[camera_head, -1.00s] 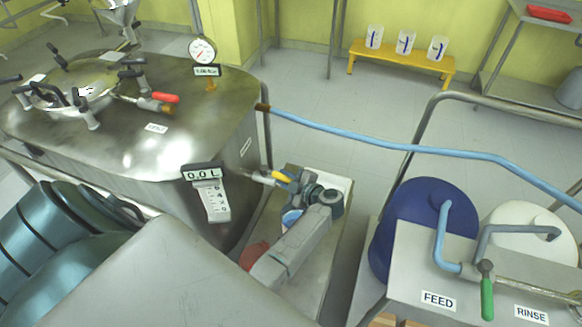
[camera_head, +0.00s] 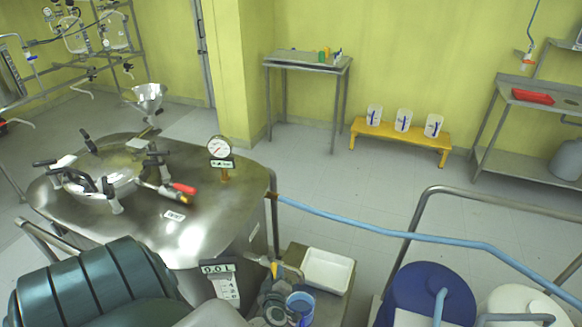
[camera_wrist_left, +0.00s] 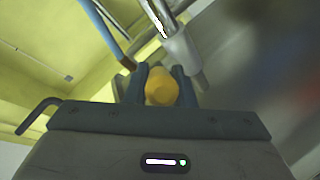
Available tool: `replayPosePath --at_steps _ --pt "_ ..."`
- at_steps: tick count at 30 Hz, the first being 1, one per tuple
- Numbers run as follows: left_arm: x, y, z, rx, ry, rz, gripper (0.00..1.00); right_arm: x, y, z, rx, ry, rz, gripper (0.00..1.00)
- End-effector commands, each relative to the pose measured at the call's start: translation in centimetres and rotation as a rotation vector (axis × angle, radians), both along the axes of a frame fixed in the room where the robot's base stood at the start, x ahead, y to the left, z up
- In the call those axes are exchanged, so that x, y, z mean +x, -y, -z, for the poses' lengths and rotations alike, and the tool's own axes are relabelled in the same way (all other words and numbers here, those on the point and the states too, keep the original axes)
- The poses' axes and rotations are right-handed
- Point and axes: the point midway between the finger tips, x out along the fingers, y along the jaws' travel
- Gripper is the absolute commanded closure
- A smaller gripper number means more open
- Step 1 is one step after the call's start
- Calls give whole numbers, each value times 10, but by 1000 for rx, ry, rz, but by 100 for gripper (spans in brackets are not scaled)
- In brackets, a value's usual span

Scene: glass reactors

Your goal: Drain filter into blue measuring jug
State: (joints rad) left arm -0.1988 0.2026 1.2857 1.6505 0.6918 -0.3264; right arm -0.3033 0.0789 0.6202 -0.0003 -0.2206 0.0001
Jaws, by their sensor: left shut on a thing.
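The filter is a large steel vessel (camera_head: 150,215) with a clamped lid and a dial gauge (camera_head: 219,147) on top. A display on its side (camera_head: 218,267) reads 0.0 L. A short outlet valve with a yellow handle (camera_head: 274,268) sticks out from its lower right side. My left gripper (camera_head: 272,280) is at this handle; in the left wrist view its fingers are shut on the yellow handle (camera_wrist_left: 160,88). The blue measuring jug (camera_head: 300,303) stands just right of my gripper, partly hidden by it. Its contents cannot be made out. My right gripper is not in view.
A white tray (camera_head: 328,270) lies behind the jug. A blue hose (camera_head: 380,226) runs from the vessel to the right. A blue drum (camera_head: 428,295) and rails stand at right. A yellow bench (camera_head: 400,140) holds several white jugs at the back. The middle floor is clear.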

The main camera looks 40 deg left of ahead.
Motion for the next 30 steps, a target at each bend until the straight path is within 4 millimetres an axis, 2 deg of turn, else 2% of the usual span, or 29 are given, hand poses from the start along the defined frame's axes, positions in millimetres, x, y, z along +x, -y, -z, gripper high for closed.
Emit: replayPosePath --at_steps 3,13,30 --pt "-10 -7 1 2 -4 78 100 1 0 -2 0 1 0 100" --pt "-18 -14 2 2 -2 217 100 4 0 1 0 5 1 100" --pt "-20 -15 1 3 -1 248 100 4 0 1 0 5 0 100"
